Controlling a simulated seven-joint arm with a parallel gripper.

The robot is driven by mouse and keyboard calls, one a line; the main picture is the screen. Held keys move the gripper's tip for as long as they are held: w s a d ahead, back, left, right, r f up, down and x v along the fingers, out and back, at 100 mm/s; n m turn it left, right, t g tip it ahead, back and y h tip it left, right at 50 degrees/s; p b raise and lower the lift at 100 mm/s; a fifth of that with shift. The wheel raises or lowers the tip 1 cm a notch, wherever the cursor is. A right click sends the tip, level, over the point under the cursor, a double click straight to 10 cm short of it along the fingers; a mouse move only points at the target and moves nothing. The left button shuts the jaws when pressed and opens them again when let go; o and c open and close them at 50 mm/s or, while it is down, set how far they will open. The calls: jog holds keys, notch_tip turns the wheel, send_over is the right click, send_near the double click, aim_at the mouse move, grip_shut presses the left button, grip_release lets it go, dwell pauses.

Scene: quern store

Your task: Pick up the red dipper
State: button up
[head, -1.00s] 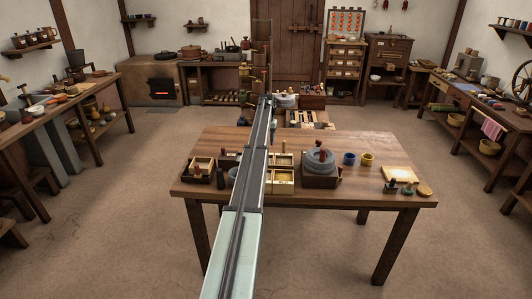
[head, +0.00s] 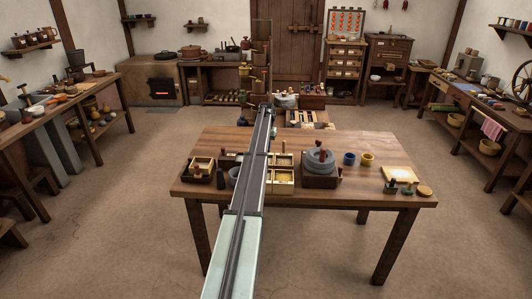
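My arm reaches up the middle of the head view, over the table, to a tall wooden stand (head: 262,30) at the back. Small items with reddish and brown parts show on or in front of the stand. One small reddish piece (head: 259,87) is just above the far end of my arm; I cannot tell whether it is the red dipper. My gripper is at that far end, too small and too hidden by the arm for its fingers to be made out. I cannot see whether it holds anything.
Open floor lies on both sides.

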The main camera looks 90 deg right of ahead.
grip_shut()
notch_tip(320, 180, up, 9)
jog(key=w, duration=0.1)
jog(key=w+a+g, duration=0.1)
jog(key=w+a, duration=0.8)
jog(key=w, duration=0.1)
jog(key=shift+r+h, duration=0.3)
jog(key=shift+r, duration=0.05)
jog(key=shift+w+f, duration=0.1)
